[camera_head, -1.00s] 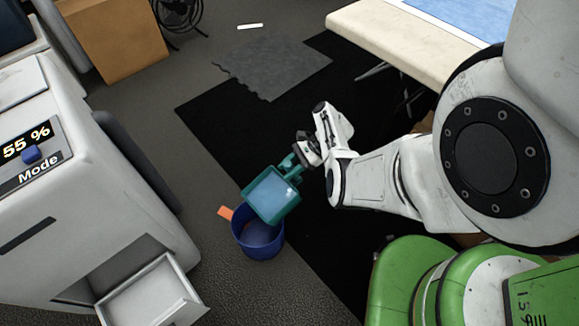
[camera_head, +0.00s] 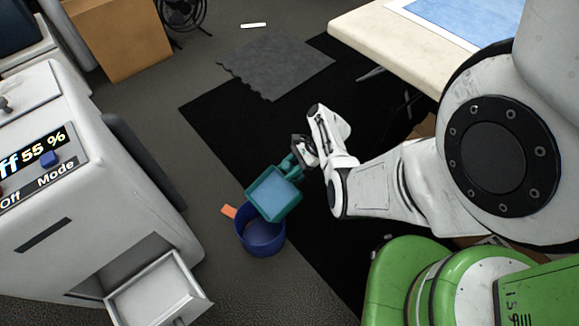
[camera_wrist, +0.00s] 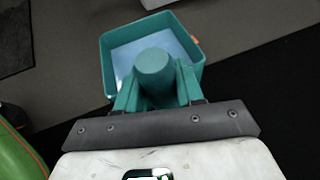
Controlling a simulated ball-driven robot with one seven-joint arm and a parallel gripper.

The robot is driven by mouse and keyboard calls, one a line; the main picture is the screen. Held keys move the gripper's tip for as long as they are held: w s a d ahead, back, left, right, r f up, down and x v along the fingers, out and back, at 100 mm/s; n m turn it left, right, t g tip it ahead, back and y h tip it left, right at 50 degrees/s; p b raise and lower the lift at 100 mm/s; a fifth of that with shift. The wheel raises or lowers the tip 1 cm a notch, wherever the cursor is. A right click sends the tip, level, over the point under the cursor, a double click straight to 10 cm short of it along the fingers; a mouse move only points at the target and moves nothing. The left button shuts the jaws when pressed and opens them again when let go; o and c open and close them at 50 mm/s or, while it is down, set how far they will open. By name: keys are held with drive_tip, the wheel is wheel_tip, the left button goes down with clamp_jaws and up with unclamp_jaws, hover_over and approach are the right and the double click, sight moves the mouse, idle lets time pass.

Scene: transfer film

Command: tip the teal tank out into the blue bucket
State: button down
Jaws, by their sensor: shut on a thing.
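The teal tank (camera_head: 274,194) is an open box holding pale blue liquid. In the head view it hangs over the upper right rim of the blue bucket (camera_head: 258,240), tilted somewhat toward it. My gripper (camera_head: 297,158) is shut on the tank's handle at its upper right. In the wrist view the tank (camera_wrist: 190,50) lies ahead of my gripper (camera_wrist: 155,105), with liquid still inside and the round handle end toward me. The bucket stands on the floor and its inside is partly hidden by the tank. I cannot tell whether liquid is pouring.
A white machine (camera_head: 90,200) with an open drawer (camera_head: 160,292) stands at the left. A pale table (camera_head: 385,50) is at the upper right. Dark matting (camera_head: 225,110) lies on the floor behind the bucket.

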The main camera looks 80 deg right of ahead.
drive_tip(key=shift+w+a+r+g+h+p, duration=0.2)
drive_tip(key=shift+r+p, duration=0.2)
drive_tip(key=shift+p, duration=0.2)
drive_tip(key=shift+w+a+r+g+h+p, duration=0.1)
drive_tip(key=shift+w+a+r+h+p, duration=0.1)
drive_tip(key=shift+r+p, duration=0.3)
drive_tip(key=shift+a+h+p, duration=0.2)
drive_tip(key=shift+h+p, duration=0.1)
drive_tip(key=shift+p, duration=0.3)
drive_tip(key=w+a+f+n+g+h+b, duration=0.1)
drive_tip(key=w+a+g+h, duration=0.6)
drive_tip(key=a, duration=0.7)
drive_tip(key=w+f+h+b, duration=0.1)
drive_tip(key=w+h+b, duration=0.1)
drive_tip(key=h, duration=0.1)
drive_tip(key=shift+w+n, duration=0.3)
drive_tip(key=shift+n, duration=0.1)
idle(2.4)
drive_tip(key=shift+w+a+g+b, duration=0.15)
drive_tip(key=shift+a+g+b, duration=0.15)
drive_tip(key=shift+b, duration=0.2)
drive_tip(key=shift+d+r, duration=0.1)
drive_tip(key=shift+r, duration=0.05)
idle(0.6)
